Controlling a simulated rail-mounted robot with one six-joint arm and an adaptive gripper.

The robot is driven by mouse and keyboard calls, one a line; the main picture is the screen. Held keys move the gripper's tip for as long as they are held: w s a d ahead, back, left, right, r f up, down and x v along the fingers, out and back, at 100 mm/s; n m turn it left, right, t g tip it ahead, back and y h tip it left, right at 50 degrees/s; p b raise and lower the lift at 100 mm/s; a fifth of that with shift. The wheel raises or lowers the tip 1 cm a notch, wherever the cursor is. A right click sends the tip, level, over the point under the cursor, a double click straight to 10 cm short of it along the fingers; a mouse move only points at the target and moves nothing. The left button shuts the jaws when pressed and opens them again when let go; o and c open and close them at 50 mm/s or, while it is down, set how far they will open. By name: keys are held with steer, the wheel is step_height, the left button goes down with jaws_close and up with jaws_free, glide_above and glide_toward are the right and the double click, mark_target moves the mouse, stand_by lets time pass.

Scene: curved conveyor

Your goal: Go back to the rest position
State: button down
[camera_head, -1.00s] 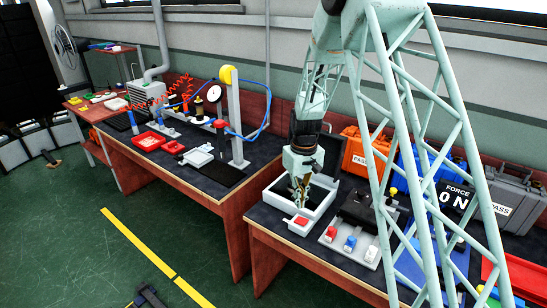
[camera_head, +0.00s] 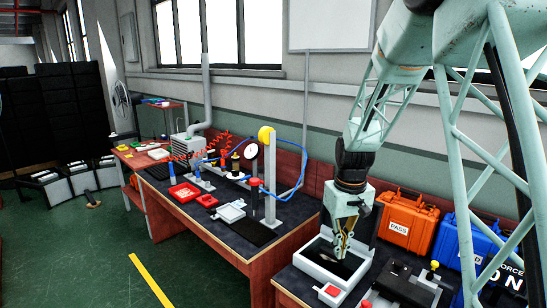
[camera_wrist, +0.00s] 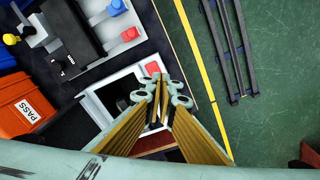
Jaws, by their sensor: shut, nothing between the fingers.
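My gripper (camera_head: 343,248) hangs from my pale green arm, pointing down over a white open tray (camera_head: 307,262) on the near bench. Its fingers are shut and empty. In the wrist view the closed fingertips (camera_wrist: 161,100) show in front of the white tray (camera_wrist: 92,104). I cannot tell how high they are above it. A red button box (camera_head: 330,292) sits at the tray's front edge. No marker for a rest position shows.
An orange PASS case (camera_head: 408,223) and a blue case (camera_head: 466,246) stand behind, right of the gripper. A black device (camera_head: 405,285) is right of the tray. The far bench (camera_head: 180,203) holds a gauge post (camera_head: 269,185) and red trays. Green floor is open at left.

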steer(key=s+r+m+t, duration=0.1)
steer(key=s+r, duration=1.7)
steer(key=r, duration=0.2)
steer(key=s+r+t, duration=0.1)
steer(key=s+r, duration=0.1)
steer(key=s, duration=1.1)
steer(key=s+r+m+t, duration=0.1)
steer(key=s+r, duration=0.2)
steer(key=s, duration=1.1)
steer(key=shift+r+m, duration=0.15)
steer(key=shift+m, duration=0.15)
